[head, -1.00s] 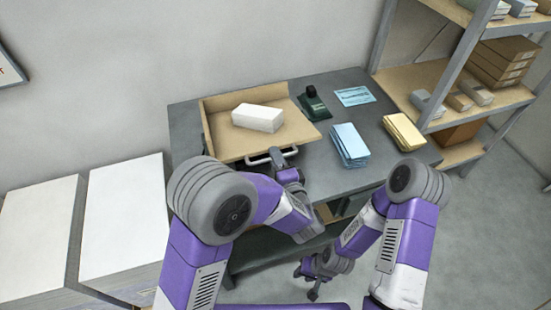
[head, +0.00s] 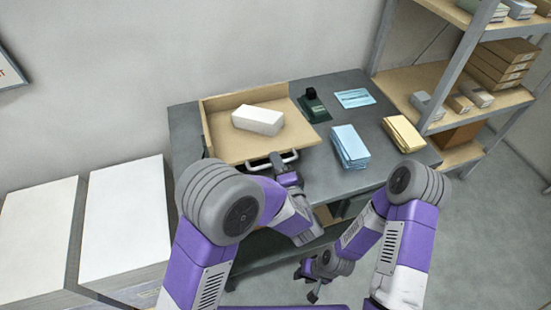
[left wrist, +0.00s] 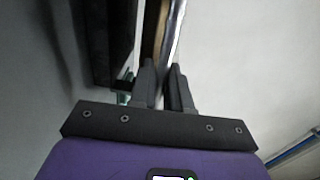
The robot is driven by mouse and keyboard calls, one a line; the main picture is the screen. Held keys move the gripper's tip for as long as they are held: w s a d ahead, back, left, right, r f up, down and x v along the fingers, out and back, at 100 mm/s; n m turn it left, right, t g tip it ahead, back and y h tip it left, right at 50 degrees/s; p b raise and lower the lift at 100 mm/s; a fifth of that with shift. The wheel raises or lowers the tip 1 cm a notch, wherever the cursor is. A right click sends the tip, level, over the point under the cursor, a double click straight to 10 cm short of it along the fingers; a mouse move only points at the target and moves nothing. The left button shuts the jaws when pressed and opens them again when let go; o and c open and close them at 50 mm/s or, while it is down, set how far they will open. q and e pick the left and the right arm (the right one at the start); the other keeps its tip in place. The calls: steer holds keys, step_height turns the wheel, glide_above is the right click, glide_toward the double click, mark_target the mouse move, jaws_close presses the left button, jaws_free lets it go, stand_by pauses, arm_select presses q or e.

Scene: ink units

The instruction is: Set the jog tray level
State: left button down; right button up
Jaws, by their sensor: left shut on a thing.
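The jog tray (head: 225,137) is a tan open tray with raised back and left walls, on the grey table. A white paper block (head: 258,119) lies in it. A pale bar handle (head: 258,164) runs along its front edge. My left gripper (head: 277,163) is shut on this handle, with its arm in front of the tray. In the left wrist view the fingers (left wrist: 165,82) close on the pale bar (left wrist: 174,32), beside the tan tray edge (left wrist: 150,30). Whether the tray is level is hard to tell. My right gripper (head: 313,292) hangs low before the table; its jaws are unclear.
Right of the tray are a dark green device (head: 314,109), a blue card (head: 354,98), a blue stack (head: 349,147) and a yellow stack (head: 403,134). A shelf (head: 462,110) with boxes stands right. Large white stacks (head: 125,215) stand left.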

arm_select(q)
steer(key=shift+s+d+f, duration=0.1)
steer(key=shift+s+f, duration=0.05)
steer(key=shift+f, duration=0.8)
steer(key=shift+s+f, duration=0.15)
steer(key=shift+f, duration=0.75)
steer(key=c, duration=1.3)
jaws_free()
steer(key=shift+f, duration=0.1)
steer(key=shift+s+d, duration=0.15)
steer(key=shift+s, duration=0.15)
steer(key=p+v, duration=0.1)
steer(key=v, duration=0.5)
steer(key=shift+s+p, duration=0.4)
